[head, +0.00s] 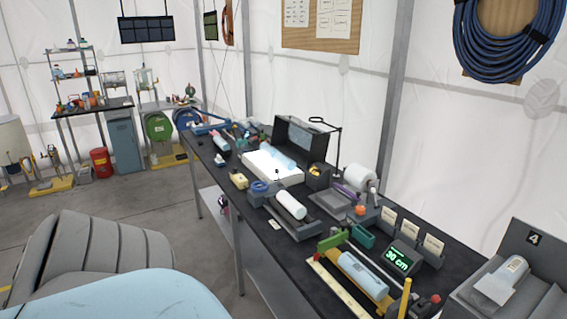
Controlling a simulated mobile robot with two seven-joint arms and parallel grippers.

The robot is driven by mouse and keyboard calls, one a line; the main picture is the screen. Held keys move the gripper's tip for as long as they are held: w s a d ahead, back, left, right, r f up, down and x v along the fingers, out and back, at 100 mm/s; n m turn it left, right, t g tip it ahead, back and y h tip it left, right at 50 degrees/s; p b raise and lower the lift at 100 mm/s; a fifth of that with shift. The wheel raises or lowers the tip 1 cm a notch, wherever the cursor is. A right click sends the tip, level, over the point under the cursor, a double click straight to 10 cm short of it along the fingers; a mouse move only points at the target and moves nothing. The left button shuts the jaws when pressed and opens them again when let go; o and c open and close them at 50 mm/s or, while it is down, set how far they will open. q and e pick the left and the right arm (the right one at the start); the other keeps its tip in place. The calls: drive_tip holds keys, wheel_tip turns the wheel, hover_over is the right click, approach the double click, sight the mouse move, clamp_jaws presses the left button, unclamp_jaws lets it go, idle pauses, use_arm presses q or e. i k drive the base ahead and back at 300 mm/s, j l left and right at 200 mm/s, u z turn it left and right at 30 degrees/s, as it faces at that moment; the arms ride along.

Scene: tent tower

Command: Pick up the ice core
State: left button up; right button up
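Several pieces could be the ice core, and I cannot tell for sure which one is meant. A pale blue cylinder (361,273) lies in a yellow tray beside a ruler on the long dark bench (268,232). A white cylinder (290,205) lies on a grey stand farther back. A light blue piece (277,156) lies on a bright white light box (270,173). A pale cylinder (516,266) rests in a grey holder marked 4 at the right. Neither of my grippers is in view.
A display reading 30 cm (398,259) and small cards (434,246) stand near the front cylinder. A grey padded shape (90,255) and a light blue surface (110,300) fill the lower left. The floor left of the bench is partly clear. Shelving (75,75) stands behind.

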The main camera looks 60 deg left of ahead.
sight(268, 149)
drive_tip(key=u, duration=1.45)
drive_tip(key=z, duration=2.1)
drive_tip(key=u, duration=2.7)
drive_tip(key=i+j+u, duration=0.25)
drive_tip(key=i+j, duration=0.05)
drive_tip(key=i, duration=0.05)
